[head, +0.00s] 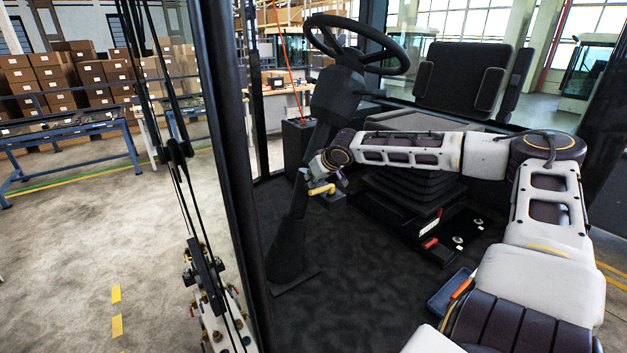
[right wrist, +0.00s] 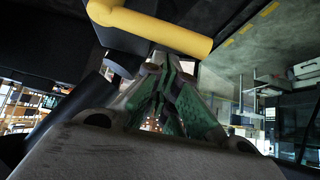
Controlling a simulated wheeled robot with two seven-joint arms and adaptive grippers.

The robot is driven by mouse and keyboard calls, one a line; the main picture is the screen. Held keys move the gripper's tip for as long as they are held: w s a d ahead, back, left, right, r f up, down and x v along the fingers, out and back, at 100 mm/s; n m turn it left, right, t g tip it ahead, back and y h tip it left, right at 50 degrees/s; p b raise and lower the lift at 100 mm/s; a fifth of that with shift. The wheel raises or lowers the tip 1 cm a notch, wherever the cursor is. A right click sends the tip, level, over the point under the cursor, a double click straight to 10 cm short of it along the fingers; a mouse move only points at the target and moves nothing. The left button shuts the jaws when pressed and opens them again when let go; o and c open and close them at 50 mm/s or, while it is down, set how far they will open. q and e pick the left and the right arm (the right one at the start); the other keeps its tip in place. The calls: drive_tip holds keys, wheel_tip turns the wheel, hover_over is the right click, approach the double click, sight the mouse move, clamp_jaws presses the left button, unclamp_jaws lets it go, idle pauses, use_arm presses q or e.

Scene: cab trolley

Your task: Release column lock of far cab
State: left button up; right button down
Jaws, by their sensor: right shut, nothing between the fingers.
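The steering column (head: 315,140) of the cab stands below a black steering wheel (head: 355,45). A yellow lever (head: 321,189) sticks out from the lower column to the right. My right gripper (head: 318,170) is by the column, just above the lever. In the right wrist view, the bent yellow lever (right wrist: 165,32) crosses just beyond the tips of my right gripper (right wrist: 170,68). The fingers are closed together and empty. I cannot tell whether they touch the lever. My left gripper is not in view.
A black seat (head: 465,78) stands behind the column, with a bellows base under it. A dark cab post (head: 235,150) rises left of the column. The cab floor (head: 350,290) in front is mostly clear. Boxes (head: 95,75) are stacked at the far left.

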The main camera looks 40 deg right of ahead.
drive_tip(key=shift+s+a+f+p, duration=0.1)
drive_tip(key=shift+s+a+p, duration=0.1)
drive_tip(key=shift+s+p, duration=0.25)
idle(0.7)
